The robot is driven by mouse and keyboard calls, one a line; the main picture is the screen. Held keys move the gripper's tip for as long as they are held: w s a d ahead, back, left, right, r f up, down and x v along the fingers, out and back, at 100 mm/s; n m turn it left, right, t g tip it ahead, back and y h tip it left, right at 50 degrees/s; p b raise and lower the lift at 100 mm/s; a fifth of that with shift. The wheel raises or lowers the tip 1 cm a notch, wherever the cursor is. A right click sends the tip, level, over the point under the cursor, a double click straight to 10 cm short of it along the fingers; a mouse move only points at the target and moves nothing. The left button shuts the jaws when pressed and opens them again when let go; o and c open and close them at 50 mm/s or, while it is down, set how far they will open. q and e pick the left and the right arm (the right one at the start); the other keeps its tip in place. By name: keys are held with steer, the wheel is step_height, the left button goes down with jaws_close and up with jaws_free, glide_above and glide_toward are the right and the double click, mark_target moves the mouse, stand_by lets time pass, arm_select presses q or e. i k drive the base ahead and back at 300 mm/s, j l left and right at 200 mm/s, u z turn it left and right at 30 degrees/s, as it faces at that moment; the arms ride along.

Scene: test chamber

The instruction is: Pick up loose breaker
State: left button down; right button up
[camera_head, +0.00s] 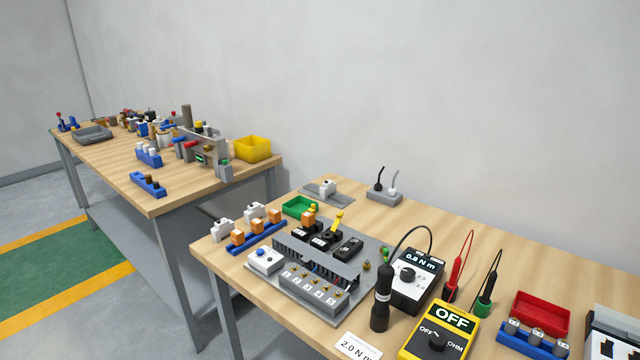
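Neither of my grippers shows in the head view. I cannot tell for sure which part is the loose breaker. A small white block (327,187) that looks like a breaker lies on a flat grey plate (345,199) at the back of the near table. Two white blocks, one at the left edge (222,231) and one behind it (252,211), sit by a blue rack (262,240) with orange blocks. Several black breaker-like modules, one at the right (348,248), sit on the grey panel (372,262).
A green tray (298,206) stands behind the panel. In front are a black cylindrical tool (381,305), a torque meter (414,281) and a yellow multimeter (438,333). A red bin (540,314) is at right. A second table (190,188) with a yellow bin (252,149) stands left, across a gap.

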mark_target(328, 187)
steer(key=i+j, duration=0.2)
steer(key=j, duration=0.15)
steer(key=i+j, duration=0.25)
steer(key=i+j+z, duration=0.1)
steer(key=j, duration=0.3)
steer(key=i+j, duration=0.3)
steer(key=i+j+z, duration=0.1)
steer(key=j, duration=0.35)
steer(key=i+j, duration=0.5)
steer(key=j, duration=0.2)
steer(key=z, duration=0.05)
